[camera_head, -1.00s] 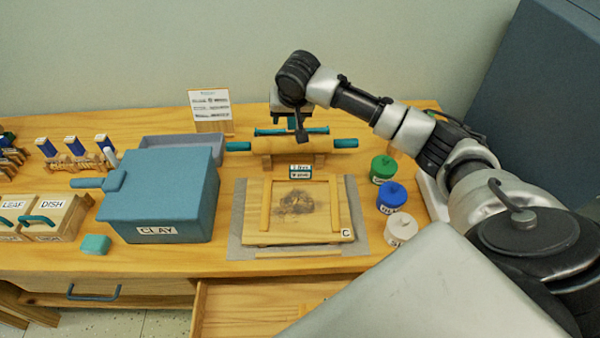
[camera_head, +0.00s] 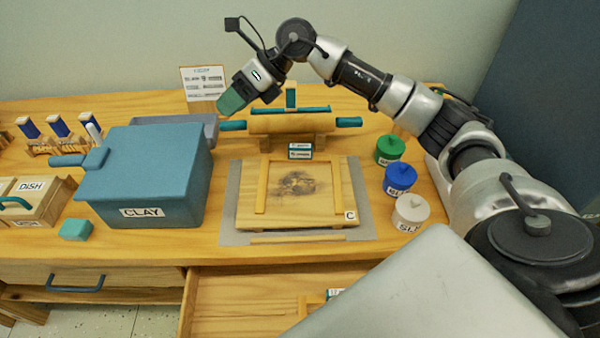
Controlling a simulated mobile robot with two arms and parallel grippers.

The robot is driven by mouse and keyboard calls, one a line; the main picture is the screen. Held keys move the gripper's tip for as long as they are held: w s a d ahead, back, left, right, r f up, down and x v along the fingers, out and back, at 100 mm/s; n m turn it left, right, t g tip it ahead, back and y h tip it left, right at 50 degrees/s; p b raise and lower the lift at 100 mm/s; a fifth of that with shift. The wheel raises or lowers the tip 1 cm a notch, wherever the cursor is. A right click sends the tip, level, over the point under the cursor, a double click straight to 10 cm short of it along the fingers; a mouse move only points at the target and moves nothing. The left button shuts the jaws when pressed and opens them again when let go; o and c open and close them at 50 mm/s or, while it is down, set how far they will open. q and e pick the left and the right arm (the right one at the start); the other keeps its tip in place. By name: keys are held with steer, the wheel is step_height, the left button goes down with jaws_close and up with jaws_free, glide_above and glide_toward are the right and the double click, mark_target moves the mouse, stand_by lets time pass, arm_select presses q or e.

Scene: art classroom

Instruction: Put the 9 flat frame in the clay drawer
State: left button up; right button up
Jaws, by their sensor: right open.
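A pale wooden frame (camera_head: 262,187) with two side rails lies flat on a wooden board (camera_head: 300,216) on a grey mat. A small teal-and-white label block (camera_head: 300,150) stands at its far end; its print is too small to read. A wooden drawer (camera_head: 235,312) is pulled open below the tabletop. My right gripper (camera_head: 231,103) is open and empty, in the air left of the rolling pin (camera_head: 290,122). My left gripper is out of view.
A blue CLAY box (camera_head: 150,180) stands left of the board, with a teal block (camera_head: 76,230) before it. Green (camera_head: 390,150), blue (camera_head: 400,179) and white (camera_head: 410,212) jars stand at the right. A sign (camera_head: 204,85) stands behind.

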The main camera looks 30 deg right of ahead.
steer(key=s+d+f+n+g+h+b, duration=0.1)
steer(key=s+d+f+n+g+h, duration=0.15)
steer(key=d+f+h, duration=0.4)
steer(key=n+h, duration=0.1)
steer(key=h, duration=0.2)
glide_above(300, 146)
steer(key=shift+w+a+f+b, duration=0.15)
steer(key=shift+f+b, duration=0.05)
steer(key=shift+b, duration=0.1)
steer(key=shift+h, duration=0.25)
steer(key=f, duration=0.4)
steer(key=shift+d+f, duration=0.2)
steer(key=shift+f, duration=0.05)
steer(key=shift+f+p, duration=0.4)
steer(key=shift+f, duration=2.7)
steer(key=shift+c, duration=0.5)
jaws_close()
